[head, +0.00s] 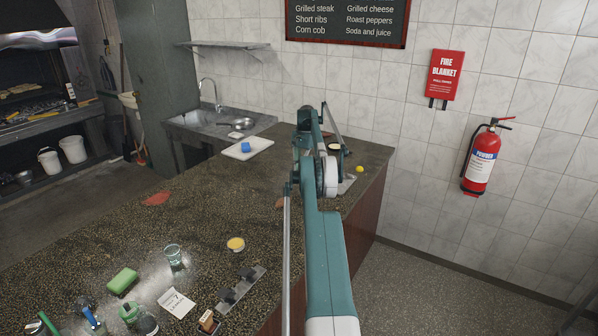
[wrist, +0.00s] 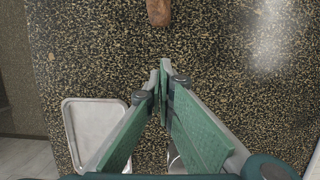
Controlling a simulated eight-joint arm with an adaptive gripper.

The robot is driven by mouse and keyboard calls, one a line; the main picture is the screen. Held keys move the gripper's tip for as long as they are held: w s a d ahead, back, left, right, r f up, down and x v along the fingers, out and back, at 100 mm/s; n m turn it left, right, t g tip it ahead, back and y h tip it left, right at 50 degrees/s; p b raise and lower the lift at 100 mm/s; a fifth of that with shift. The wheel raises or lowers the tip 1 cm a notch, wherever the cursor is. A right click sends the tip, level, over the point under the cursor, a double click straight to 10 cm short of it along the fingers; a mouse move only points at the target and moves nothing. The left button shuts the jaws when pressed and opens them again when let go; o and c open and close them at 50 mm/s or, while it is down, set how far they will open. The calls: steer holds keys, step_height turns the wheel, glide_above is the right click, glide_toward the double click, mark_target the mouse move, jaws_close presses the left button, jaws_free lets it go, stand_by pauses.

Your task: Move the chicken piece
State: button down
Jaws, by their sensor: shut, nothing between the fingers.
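A brown piece that looks like the chicken piece (wrist: 158,12) lies on the speckled counter at the top edge of the wrist view, partly cut off. In the head view a small brown bit (head: 279,203) shows just left of my arm, mostly hidden by it. My gripper (wrist: 164,70) is shut and empty, with its green-padded fingers meeting at the tips. In the wrist view the tips are below the brown piece and apart from it. In the head view my arm hides the gripper.
A metal tray (wrist: 72,125) lies left of my fingers in the wrist view. On the counter stand a glass (head: 174,256), a yellow-topped round item (head: 236,244), a green sponge (head: 123,281) and a white board (head: 232,153) with a blue item. The counter's middle is fairly clear.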

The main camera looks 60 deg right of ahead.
steer(key=x, duration=0.8)
steer(key=shift+a+f, duration=0.1)
steer(key=shift+a, duration=0.7)
steer(key=shift+a+p, duration=0.35)
steer(key=shift+a, duration=0.9)
steer(key=shift+a, duration=0.1)
steer(key=a+b, duration=0.6)
steer(key=a, duration=1.4)
steer(key=shift+a, duration=0.15)
